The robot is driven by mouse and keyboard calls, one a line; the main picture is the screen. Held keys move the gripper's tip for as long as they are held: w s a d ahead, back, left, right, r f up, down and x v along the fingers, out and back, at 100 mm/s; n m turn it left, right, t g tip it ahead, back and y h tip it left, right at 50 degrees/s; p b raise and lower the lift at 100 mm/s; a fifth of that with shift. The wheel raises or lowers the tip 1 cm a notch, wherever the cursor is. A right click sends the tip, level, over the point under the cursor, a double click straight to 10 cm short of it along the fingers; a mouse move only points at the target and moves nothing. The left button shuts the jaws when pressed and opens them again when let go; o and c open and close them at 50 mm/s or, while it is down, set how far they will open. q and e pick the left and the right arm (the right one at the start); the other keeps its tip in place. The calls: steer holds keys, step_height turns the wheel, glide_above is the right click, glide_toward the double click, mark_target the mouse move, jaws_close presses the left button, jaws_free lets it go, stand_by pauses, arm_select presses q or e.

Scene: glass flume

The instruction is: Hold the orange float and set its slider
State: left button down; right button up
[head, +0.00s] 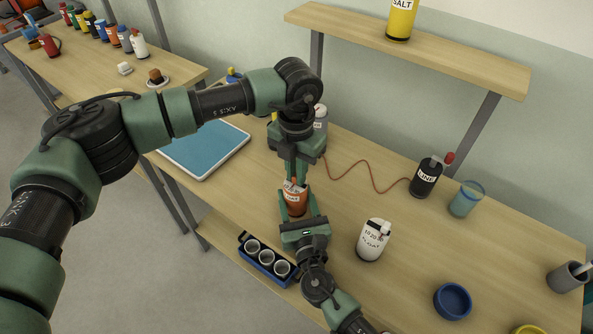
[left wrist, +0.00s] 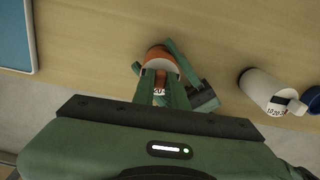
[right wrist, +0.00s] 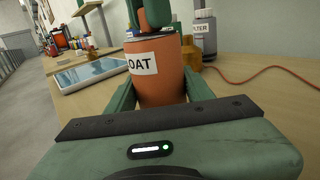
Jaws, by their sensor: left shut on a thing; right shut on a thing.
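The orange float (head: 296,203) stands upright on the table. Its white label shows in the right wrist view, and its orange body (right wrist: 160,85) fills the space between my right gripper's fingers. My right gripper (head: 299,208) is shut around that body from the front. My left gripper (head: 296,180) points down from above and is shut on the small slider at the float's top. The slider's exact setting is hidden.
A white float (head: 373,240) with a scale stands to the right. A blue rack (head: 240,240) with cups sits at the front edge. A black LINE bottle (head: 427,180), a glass beaker (head: 466,200) and a blue bowl (head: 453,301) stand further right. A blue tray (head: 204,148) lies left.

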stand_by(0.3)
arm_select(q)
steer(key=shift+w+a, duration=0.55)
steer(key=shift+a, duration=0.2)
steer(key=c, duration=1.4)
jaws_free()
steer(key=shift+r, duration=0.1)
step_height(320, 180, up, 12)
